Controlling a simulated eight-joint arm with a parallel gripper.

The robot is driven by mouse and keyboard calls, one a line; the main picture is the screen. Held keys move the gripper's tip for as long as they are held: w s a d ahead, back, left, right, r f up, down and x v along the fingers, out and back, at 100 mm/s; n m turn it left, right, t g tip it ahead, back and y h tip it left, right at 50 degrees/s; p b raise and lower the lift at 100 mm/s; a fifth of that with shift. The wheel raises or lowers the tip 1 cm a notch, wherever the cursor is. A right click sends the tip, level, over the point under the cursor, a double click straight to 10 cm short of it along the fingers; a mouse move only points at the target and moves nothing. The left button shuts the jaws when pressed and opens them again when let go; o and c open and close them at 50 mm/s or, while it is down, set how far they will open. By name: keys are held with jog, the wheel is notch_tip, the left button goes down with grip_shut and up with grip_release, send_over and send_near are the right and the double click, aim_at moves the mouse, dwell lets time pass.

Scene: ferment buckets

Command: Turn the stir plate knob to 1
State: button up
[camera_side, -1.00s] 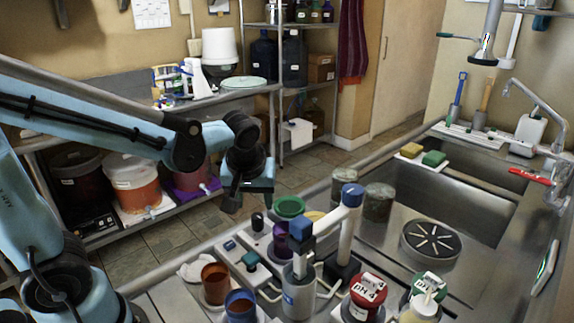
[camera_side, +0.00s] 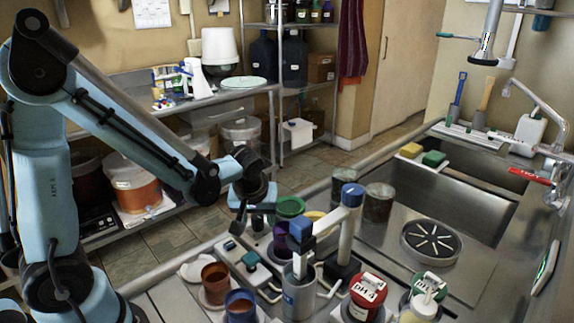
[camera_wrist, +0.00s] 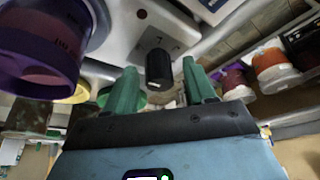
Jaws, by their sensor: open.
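A black cylindrical knob (camera_wrist: 158,67) stands on a light grey device (camera_wrist: 125,25), which looks like the stir plate, in the wrist view. In the side view the dark knob (camera_side: 257,222) is partly covered by my gripper (camera_side: 253,222). In the wrist view my gripper (camera_wrist: 160,88) is open, with one green finger on each side of the knob. Gaps show between the knob and both fingers. I cannot read the knob's setting or tell how deep it sits between the fingers.
A purple cup (camera_wrist: 40,55) stands close beside the knob. The green-topped vessel (camera_side: 290,206) and a blue-topped post (camera_side: 300,228) are near my gripper. Brown (camera_side: 214,283) and blue (camera_side: 240,304) cups stand in front. The sink (camera_side: 450,190) is at right.

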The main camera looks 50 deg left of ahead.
grip_shut()
jog(key=shift+m, duration=0.4)
jog(key=m+t+h, duration=0.1)
jog(key=m+h, duration=0.1)
jog(key=m, duration=0.3)
jog(key=m+h, duration=0.2)
jog(key=m, duration=0.4)
dwell(0.6)
